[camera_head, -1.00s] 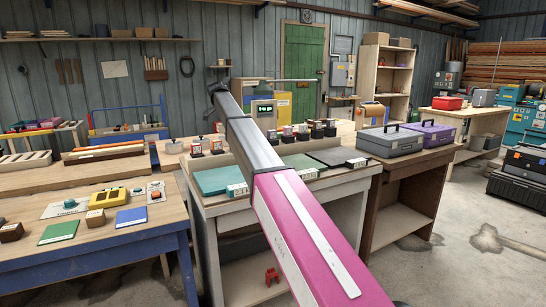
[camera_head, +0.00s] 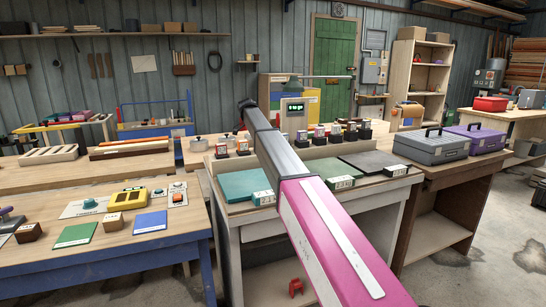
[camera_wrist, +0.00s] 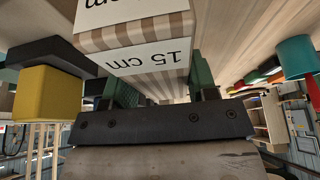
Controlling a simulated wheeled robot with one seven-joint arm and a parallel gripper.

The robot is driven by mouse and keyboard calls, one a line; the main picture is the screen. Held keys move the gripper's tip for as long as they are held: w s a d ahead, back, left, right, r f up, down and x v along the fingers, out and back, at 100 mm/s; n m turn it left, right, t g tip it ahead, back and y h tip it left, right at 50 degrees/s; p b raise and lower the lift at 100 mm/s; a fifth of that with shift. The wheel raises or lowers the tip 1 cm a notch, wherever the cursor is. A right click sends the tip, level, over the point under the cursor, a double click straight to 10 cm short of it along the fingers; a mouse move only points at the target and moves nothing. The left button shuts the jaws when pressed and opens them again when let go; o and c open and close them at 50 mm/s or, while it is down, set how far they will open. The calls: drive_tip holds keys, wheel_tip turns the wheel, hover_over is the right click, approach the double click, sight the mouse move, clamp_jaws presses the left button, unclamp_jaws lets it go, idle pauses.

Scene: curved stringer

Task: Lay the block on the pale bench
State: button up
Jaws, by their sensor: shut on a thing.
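The block (camera_wrist: 125,55) has brown and tan wood stripes and white labels, one reading "15 cm". In the wrist view it sits between the greenish fingers of my gripper (camera_wrist: 158,84), which is shut on it. The pale bench (camera_head: 237,246), light-painted with a wooden top, stands in the middle of the head view. Teal, green and dark mats with small labelled blocks lie on it. My arm reaches across it. My gripper and the block do not show in the head view.
A blue bench (camera_head: 150,255) with coloured cards and small devices is at left. A dark brown bench (camera_head: 440,205) at right holds a grey toolbox (camera_head: 432,147) and a purple toolbox (camera_head: 477,138). Several small weights stand along the pale bench's back. A yellow block (camera_wrist: 45,95) shows in the wrist view.

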wheel_tip(320, 180, down, 7)
drive_tip(key=shift+f, duration=0.15)
drive_tip(key=shift+f, duration=0.1)
idle(0.3)
drive_tip(key=o, duration=1)
